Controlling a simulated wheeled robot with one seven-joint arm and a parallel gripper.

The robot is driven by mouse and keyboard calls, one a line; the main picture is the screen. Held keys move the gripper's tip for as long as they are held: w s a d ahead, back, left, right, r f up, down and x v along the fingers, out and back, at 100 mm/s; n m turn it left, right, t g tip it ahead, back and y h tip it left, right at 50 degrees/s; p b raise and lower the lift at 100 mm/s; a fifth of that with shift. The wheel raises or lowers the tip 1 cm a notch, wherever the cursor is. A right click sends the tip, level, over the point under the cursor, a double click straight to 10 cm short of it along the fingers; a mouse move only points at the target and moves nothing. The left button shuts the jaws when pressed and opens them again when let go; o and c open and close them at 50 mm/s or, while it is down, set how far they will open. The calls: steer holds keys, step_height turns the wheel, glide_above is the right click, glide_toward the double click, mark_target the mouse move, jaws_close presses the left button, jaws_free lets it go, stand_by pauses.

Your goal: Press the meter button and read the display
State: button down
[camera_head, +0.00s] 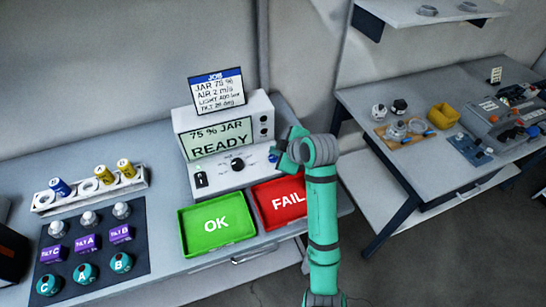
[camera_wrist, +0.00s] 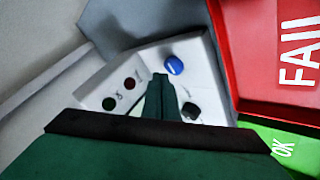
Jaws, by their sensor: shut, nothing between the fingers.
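The white meter (camera_head: 258,112) stands at the back of the bench, and its display (camera_head: 215,138) reads "75 % JAR READY". A blue button (camera_wrist: 174,64) sits on the white panel in the wrist view, and it also shows at the panel's right end in the head view (camera_head: 272,158). A black knob (camera_head: 238,164) is left of it. My gripper (camera_wrist: 160,78) is shut and empty, its tips over the panel just left of the blue button. I cannot tell whether they touch the panel. In the head view my gripper (camera_head: 279,162) is at the meter's right front.
A job card (camera_head: 217,90) tops the meter. Green OK (camera_head: 195,245) and red FAIL (camera_head: 270,220) trays lie in front. A dark mat (camera_head: 52,276) at left holds several sensors, beside a rack (camera_head: 140,183) of cylinders. Another bench (camera_head: 365,95) stands at right.

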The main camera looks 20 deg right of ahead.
mark_target(275, 159)
steer(key=shift+f, duration=0.1)
stand_by(0.4)
steer(key=shift+f, duration=0.35)
steer(key=shift+f, duration=0.45)
stand_by(0.8)
steer(key=shift+r, duration=0.9)
steer(key=shift+r, duration=0.15)
steer(key=shift+r, duration=2.35)
steer(key=shift+a, duration=0.1)
